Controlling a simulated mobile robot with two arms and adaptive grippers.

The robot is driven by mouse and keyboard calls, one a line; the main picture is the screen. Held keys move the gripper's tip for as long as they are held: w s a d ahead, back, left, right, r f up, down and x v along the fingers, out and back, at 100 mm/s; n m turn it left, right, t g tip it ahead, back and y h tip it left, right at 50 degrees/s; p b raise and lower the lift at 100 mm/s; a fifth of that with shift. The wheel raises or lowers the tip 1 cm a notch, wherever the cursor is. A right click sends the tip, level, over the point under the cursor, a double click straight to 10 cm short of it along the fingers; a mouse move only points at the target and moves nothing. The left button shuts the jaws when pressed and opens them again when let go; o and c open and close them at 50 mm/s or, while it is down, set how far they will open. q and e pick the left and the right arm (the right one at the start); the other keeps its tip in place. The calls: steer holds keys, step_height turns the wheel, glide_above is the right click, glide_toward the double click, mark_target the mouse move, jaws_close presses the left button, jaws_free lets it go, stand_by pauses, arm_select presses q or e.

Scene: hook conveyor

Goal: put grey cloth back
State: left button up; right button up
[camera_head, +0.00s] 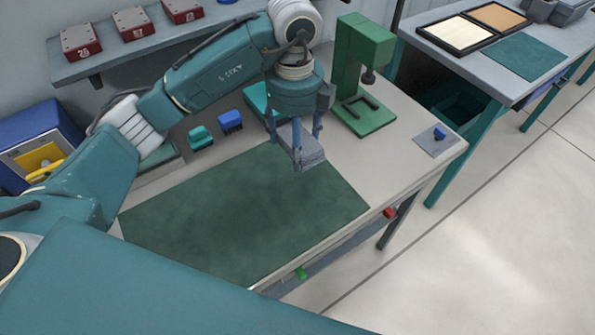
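The grey cloth (309,156) looks like a small folded piece between the fingers of my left gripper (300,147). The gripper points down and appears shut on it, above the back right part of the green mat (240,215). I cannot tell whether the cloth touches anything below. A teal tray or bin (256,98) stands just behind the gripper and is partly hidden by it. My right gripper is not in view.
A green press-like stand (363,70) is close to the gripper's right. Teal (200,138) and blue (230,122) blocks stand behind the mat. A grey pad with a blue knob (437,140) lies at the table's right end. The mat is clear.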

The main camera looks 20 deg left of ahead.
arm_select(q)
steer(key=p, duration=0.1)
glide_above(295, 182)
step_height(295, 182, down, 8)
steer(key=shift+r, duration=0.25)
steer(key=shift+f, duration=0.6)
step_height(295, 182, down, 4)
steer(key=shift+r+p, duration=0.15)
steer(key=shift+p, duration=0.5)
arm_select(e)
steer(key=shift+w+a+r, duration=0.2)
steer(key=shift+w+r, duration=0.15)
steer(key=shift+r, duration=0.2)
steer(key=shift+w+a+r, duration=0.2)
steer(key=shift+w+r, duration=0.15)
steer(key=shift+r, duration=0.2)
arm_select(q)
steer(key=shift+f, duration=0.2)
steer(key=o, duration=1.2)
steer(key=shift+c, duration=0.2)
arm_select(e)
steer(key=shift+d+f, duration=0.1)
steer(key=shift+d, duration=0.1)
